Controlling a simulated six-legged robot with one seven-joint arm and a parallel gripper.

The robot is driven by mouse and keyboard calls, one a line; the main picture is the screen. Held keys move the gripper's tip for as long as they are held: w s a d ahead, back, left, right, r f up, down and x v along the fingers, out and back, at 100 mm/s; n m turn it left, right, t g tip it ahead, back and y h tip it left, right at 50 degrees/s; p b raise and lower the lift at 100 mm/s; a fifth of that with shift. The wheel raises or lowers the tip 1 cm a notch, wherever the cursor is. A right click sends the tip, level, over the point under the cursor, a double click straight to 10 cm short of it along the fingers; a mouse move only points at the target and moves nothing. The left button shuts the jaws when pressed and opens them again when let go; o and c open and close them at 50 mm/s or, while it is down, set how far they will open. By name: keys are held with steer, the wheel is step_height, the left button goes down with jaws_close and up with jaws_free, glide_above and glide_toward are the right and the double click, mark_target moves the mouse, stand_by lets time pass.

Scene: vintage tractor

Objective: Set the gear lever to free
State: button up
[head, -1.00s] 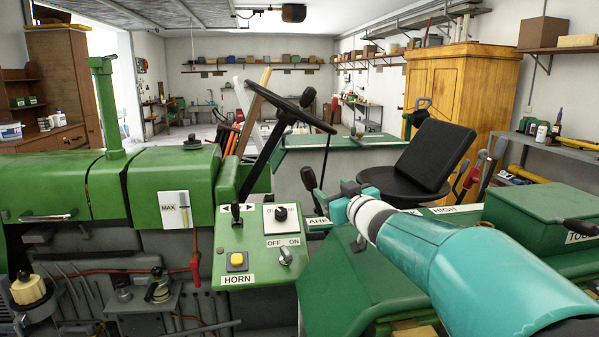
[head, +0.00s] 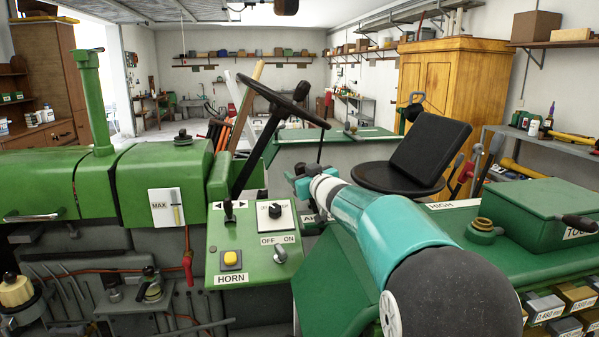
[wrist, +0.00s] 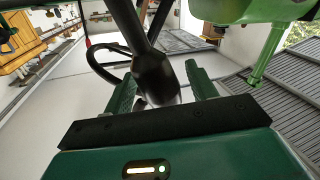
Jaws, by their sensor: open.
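A black lever with a rounded knob (wrist: 155,75), likely the gear lever, stands between my gripper's fingers (wrist: 161,92) in the wrist view. The two green fingers are open, one on each side of the knob. I cannot tell whether either finger touches it. In the head view my gripper (head: 303,184) is small, at the far end of my teal arm, and the lever is hidden there. A partly covered label starting "AH" (head: 308,218) lies below the gripper, and a "HIGH" label (head: 440,206) is on the green ledge to the right.
The steering wheel (head: 270,98) rises just left of my gripper, and the black seat (head: 428,157) is to its right. A green panel (head: 212,245) holds a small lever, a dial, a switch and the yellow horn button (head: 231,258). A green toolbox (head: 530,207) sits at right.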

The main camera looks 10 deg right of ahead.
steer(key=shift+w+a+r, duration=0.2)
steer(key=shift+w, duration=0.35)
steer(key=shift+w+f, duration=0.1)
jaws_close()
steer(key=d+r+m+t, duration=0.1)
steer(key=d+r+m, duration=0.1)
steer(key=d, duration=1.3)
steer(key=shift+r+m, duration=0.3)
steer(key=shift+m, duration=0.5)
steer(key=shift+d, duration=0.1)
jaws_free()
